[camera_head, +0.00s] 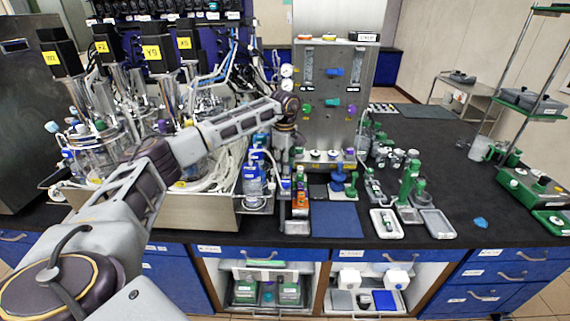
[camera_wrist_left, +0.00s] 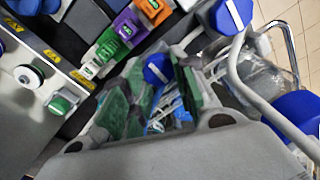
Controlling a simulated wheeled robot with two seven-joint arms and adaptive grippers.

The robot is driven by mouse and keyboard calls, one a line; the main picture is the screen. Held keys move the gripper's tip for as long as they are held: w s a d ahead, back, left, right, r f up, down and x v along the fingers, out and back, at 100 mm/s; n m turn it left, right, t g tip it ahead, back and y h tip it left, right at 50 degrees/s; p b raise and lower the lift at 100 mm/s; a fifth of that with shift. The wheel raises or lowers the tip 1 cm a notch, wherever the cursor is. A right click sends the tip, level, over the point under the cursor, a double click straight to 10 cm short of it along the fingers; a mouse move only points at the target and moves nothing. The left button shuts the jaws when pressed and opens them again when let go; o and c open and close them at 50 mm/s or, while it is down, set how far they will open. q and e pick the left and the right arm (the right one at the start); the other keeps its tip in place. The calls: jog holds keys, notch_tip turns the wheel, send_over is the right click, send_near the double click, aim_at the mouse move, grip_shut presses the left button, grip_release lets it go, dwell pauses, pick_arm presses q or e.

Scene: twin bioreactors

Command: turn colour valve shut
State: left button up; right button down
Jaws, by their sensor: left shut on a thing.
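My right gripper is not in view.
A ledge with round knobs (camera_head: 325,156) stands below the panel. Blue-capped bottles (camera_head: 253,180) crowd the left. Green and orange blocks (camera_head: 300,200) and a blue mat (camera_head: 336,220) lie in front. Green-topped tools (camera_head: 408,180) and trays (camera_head: 437,224) stand right; the counter beyond is mostly clear.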

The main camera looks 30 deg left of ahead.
pick_arm(q)
jog(key=o, duration=1)
jog(key=shift+r, duration=6)
